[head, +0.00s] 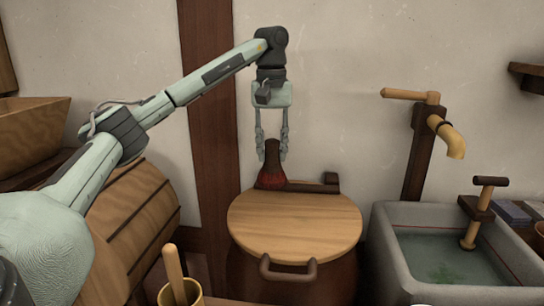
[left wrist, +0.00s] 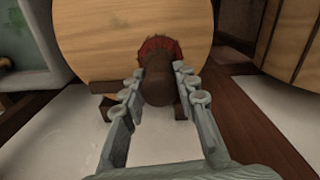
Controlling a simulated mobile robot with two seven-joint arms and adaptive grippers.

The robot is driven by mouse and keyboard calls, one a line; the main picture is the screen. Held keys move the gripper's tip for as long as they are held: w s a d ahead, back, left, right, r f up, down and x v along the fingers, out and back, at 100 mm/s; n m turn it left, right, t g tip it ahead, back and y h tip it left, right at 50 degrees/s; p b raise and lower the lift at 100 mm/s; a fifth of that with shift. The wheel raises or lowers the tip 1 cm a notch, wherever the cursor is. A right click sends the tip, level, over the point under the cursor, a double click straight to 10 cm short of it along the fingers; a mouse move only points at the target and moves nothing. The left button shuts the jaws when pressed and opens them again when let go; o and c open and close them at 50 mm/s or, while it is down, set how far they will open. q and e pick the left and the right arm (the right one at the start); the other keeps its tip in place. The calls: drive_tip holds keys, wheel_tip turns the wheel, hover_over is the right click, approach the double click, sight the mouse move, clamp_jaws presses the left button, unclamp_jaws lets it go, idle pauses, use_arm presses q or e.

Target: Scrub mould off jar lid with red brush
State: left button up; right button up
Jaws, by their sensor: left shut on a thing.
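My left gripper (head: 272,152) is shut on the brown handle of the red brush (head: 271,179) and points down. The brush hangs upright, its dark red bristles at the far edge of the round wooden jar lid (head: 296,222). The left wrist view shows the brush (left wrist: 158,50) between the fingers, with the lid (left wrist: 105,35) beyond it. I cannot tell whether the bristles touch the lid. The lid lies on a dark brown jar (head: 300,287). My right gripper is not in view.
A dark wooden piece (head: 328,183) sits behind the lid. A stone sink (head: 385,245) with water and a green patch stands at right, below a wooden tap (head: 450,137). A barrel (head: 140,215) lies at left. A yellow cup (head: 180,297) is in front.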

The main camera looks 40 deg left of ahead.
sight(272, 140)
use_arm(q)
drive_tip(key=shift+r, duration=1.5)
drive_tip(key=shift+f, duration=0.1)
